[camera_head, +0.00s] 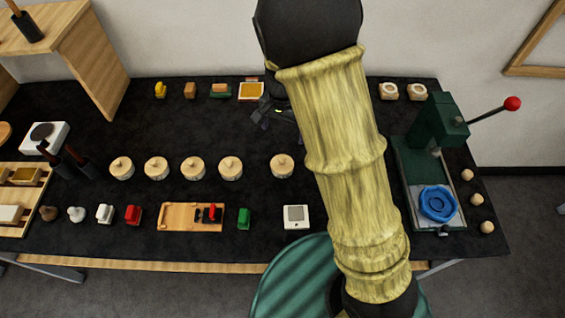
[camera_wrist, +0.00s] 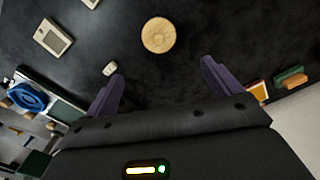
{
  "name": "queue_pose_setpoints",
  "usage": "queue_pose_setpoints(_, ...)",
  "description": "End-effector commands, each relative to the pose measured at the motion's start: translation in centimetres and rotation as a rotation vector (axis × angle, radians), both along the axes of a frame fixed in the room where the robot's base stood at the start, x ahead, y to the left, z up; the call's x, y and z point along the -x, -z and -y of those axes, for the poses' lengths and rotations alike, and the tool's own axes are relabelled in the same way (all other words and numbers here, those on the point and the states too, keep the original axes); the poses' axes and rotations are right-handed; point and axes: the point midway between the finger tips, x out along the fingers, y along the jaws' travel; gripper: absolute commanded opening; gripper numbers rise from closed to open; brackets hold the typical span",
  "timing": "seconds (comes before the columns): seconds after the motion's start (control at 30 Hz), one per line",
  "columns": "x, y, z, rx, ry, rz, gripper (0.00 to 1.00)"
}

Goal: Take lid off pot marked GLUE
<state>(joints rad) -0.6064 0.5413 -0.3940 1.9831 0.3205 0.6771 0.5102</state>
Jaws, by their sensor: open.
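Several round pots with pale wooden knobbed lids stand in a row in the head view. Four are together, from the far-left pot (camera_head: 121,168) to the pot (camera_head: 230,168). A separate pot (camera_head: 281,166) stands to their right, beside my arm. No lettering is readable, so I cannot tell which is marked GLUE. My gripper (camera_head: 276,114) is above the back of the table, behind the separate pot. In the wrist view my gripper (camera_wrist: 162,70) is open and empty, its purple fingers wide apart. A round wooden lid (camera_wrist: 158,35) shows beyond the fingertips, apart from them.
A green press (camera_head: 437,125) with a red-knobbed lever and a blue ring (camera_head: 438,203) stands at right. A white scale-like box (camera_head: 296,217) lies in front of the separate pot. Small blocks and a yellow-filled tray (camera_head: 251,91) line the back. A small pale object (camera_wrist: 110,68) lies near one finger.

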Motion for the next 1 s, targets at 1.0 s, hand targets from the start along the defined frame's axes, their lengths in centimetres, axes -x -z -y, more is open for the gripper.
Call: queue_pose_setpoints(1.0, 0.3, 9.6, 0.0, 0.0, 0.0, -0.004, 0.9)
